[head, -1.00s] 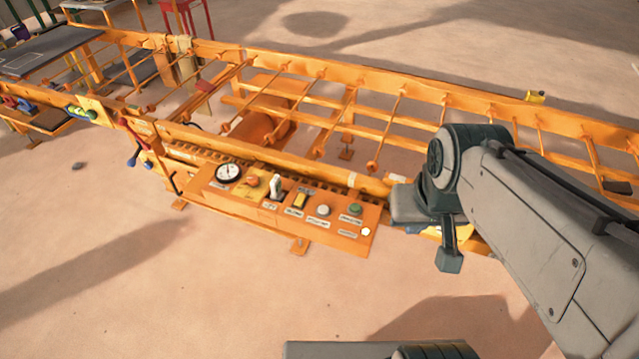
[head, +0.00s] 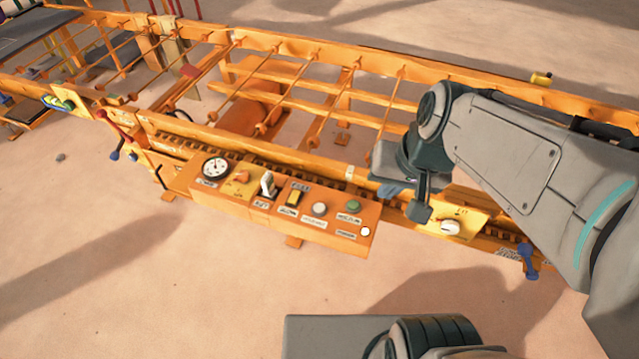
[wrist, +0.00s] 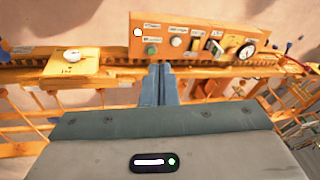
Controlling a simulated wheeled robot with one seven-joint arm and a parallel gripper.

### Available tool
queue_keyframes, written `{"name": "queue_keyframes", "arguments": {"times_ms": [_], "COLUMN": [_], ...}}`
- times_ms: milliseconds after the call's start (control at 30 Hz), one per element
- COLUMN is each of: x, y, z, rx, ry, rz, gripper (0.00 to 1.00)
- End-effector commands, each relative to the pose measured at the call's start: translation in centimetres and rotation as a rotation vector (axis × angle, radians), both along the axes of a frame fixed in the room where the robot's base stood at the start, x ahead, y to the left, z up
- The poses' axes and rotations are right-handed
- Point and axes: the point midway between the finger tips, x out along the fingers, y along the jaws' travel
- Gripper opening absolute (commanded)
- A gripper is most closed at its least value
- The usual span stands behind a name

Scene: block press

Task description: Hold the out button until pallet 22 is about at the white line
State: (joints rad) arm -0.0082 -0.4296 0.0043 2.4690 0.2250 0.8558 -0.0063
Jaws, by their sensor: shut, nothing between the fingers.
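An orange control box (head: 275,210) sits on the near side of the frame. It carries a gauge, an orange knob, a white lever, a yellow switch, a white button (head: 319,208) and a green button (head: 353,205). Its labels are too small to read, so I cannot tell which is the out button. My gripper (wrist: 160,70) is shut and empty, its blue fingers pointing toward the box in the wrist view. In the head view its fingers (head: 396,190) show just right of the box, apart from the buttons. No number 22 or white line is readable.
A dark slab (head: 30,30) lies on the frame at far left. A yellow plate with a white knob (head: 450,227) is right of my gripper. Red and blue levers (head: 115,140) stand left of the box.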

Motion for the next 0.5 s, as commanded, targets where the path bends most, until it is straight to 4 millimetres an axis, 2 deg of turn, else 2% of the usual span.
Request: {"name": "queue_keyframes", "arguments": {"times_ms": [33, 200, 367, 500], "x": [1.3, 6.4, 11.6, 16.1], "y": [1.3, 5.8, 8.9, 10.4], "z": [-2.6, -7.6, -12.7, -17.9], "rx": [0.070, 0.334, 0.548, 0.695], "ry": [0.025, 0.096, 0.167, 0.227], "rz": [-0.040, -0.241, -0.477, -0.708], "gripper": [0.00, 0.00, 0.00, 0.00]}}
